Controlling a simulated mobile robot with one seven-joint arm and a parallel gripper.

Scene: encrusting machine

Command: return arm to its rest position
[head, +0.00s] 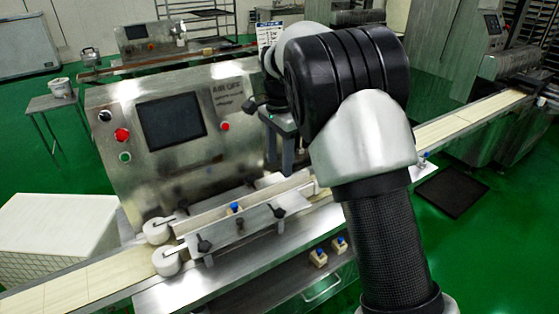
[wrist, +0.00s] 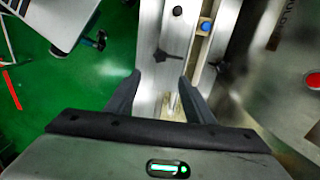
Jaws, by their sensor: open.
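My gripper (wrist: 161,88) is open and empty in the wrist view, its two dark fingers spread apart. In the head view my gripper (head: 288,160) hangs fingers down beside the right side of the encrusting machine (head: 180,180), above the conveyor guides; my arm hides part of it. One small wooden block with a blue top (head: 236,208) sits between the guide rails of the conveyor and also shows in the wrist view (wrist: 204,27), apart from the fingers.
The conveyor belt (head: 75,287) runs from lower left to upper right. Two more blue-topped blocks (head: 319,257) (head: 340,245) are on a lower shelf. The machine's panel has a dark screen (head: 171,121) and a red button (head: 122,135). A white crate (head: 55,235) stands left. Green floor is open behind.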

